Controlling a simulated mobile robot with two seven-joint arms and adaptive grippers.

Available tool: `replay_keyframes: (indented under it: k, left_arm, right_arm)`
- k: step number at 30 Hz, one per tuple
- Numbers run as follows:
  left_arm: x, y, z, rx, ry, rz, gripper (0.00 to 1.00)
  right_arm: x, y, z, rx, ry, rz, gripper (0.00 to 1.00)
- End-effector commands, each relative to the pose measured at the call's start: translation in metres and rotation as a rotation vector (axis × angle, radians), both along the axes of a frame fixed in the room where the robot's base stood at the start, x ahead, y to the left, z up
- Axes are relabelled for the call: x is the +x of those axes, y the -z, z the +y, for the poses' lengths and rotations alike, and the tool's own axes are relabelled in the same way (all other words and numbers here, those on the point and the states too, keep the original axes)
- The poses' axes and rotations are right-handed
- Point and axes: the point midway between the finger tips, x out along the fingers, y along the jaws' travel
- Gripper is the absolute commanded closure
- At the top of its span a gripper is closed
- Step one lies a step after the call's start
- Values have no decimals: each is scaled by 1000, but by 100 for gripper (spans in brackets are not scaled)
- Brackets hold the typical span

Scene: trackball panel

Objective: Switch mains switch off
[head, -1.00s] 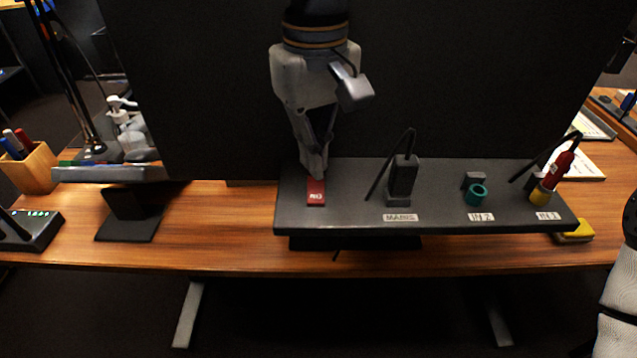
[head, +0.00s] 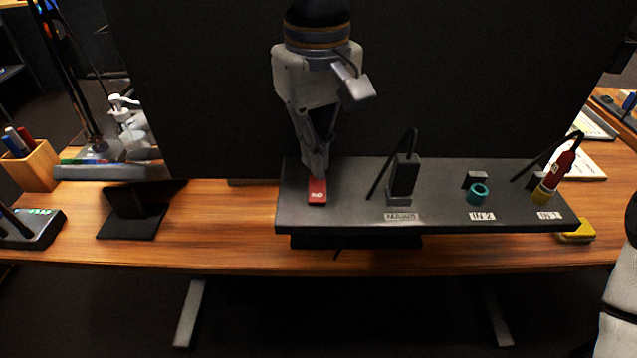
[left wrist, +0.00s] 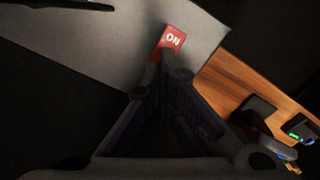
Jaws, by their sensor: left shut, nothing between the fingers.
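The mains switch (head: 317,192) is a small red rocker at the left end of the dark panel (head: 345,215). In the left wrist view the switch (left wrist: 173,39) reads "ON". My left gripper (head: 317,172) is shut and empty, pointing down. Its fingertips (left wrist: 160,62) are at the near edge of the switch in the wrist view and cover a little of it. I cannot tell whether they touch it. Part of my right arm shows at the right edge of the head view; its gripper is out of view.
On the panel, a black plug (head: 404,178) stands at the MAINS label (head: 401,217). A teal ring (head: 478,193) sits by IN 2, and a red and yellow plug (head: 556,178) by IN 1. A dark screen (head: 220,100) stands behind. A pen holder (head: 38,165) is at the left.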

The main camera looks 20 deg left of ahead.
Motion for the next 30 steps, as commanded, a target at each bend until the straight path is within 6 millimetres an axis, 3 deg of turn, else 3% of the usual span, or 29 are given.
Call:
replay_keyframes:
  k: [30]
  left_arm:
    - [0, 10, 0, 1, -1, 0, 100]
  right_arm:
    - [0, 0, 0, 0, 0, 1, 60]
